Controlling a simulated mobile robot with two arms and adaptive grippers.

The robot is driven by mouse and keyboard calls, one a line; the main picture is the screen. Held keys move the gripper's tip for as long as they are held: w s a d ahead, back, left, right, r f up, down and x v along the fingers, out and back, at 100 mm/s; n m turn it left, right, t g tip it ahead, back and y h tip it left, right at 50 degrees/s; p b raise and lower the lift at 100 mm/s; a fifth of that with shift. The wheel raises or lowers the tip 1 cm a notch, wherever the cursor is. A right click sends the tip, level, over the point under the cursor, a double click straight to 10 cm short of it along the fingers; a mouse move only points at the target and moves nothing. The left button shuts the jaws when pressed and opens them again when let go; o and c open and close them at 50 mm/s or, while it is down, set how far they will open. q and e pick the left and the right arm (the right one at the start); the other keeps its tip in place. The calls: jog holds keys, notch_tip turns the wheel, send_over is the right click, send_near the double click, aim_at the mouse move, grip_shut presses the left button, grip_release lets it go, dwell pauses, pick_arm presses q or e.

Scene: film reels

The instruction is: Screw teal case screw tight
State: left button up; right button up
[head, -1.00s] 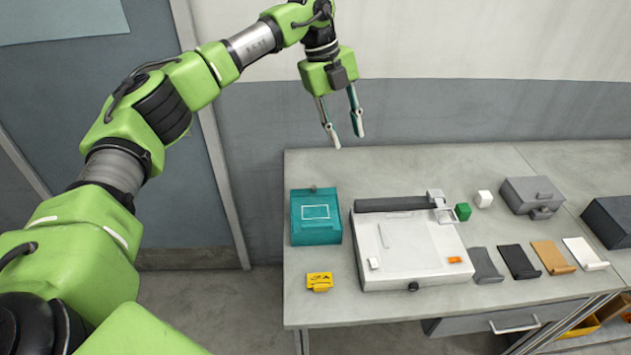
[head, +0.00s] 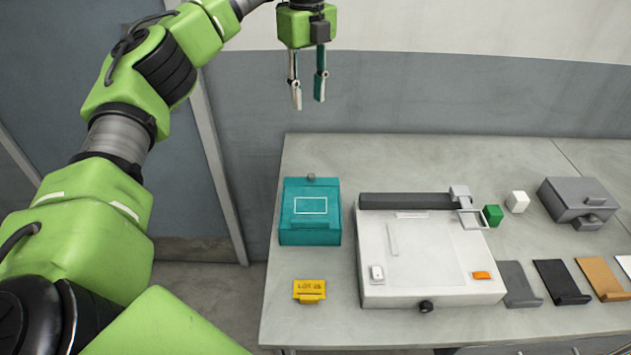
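The teal case (head: 311,232) sits closed on the left part of the table, with a pale rectangle outlined on its lid. A small grey knob, which looks like its screw (head: 311,177), shows at the middle of its far edge. How tight it is cannot be told. My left gripper (head: 308,98) is open and empty, high above the table's back edge and behind the case, fingers pointing down. My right gripper is not in view.
A yellow tag (head: 309,290) lies in front of the case. A white device (head: 425,260) with a dark bar stands to its right. Green (head: 492,215) and white (head: 517,201) cubes, a grey box (head: 578,203) and several flat pieces lie further right.

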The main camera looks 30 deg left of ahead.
pick_arm(q)
jog(key=b, duration=0.6)
send_over(311, 175)
notch_tip(311, 175, down, 8)
notch_tip(311, 175, down, 15)
jog(key=shift+r, duration=0.1)
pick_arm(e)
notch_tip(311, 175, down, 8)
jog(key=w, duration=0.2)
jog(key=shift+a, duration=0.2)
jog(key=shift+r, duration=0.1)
pick_arm(q)
grip_shut()
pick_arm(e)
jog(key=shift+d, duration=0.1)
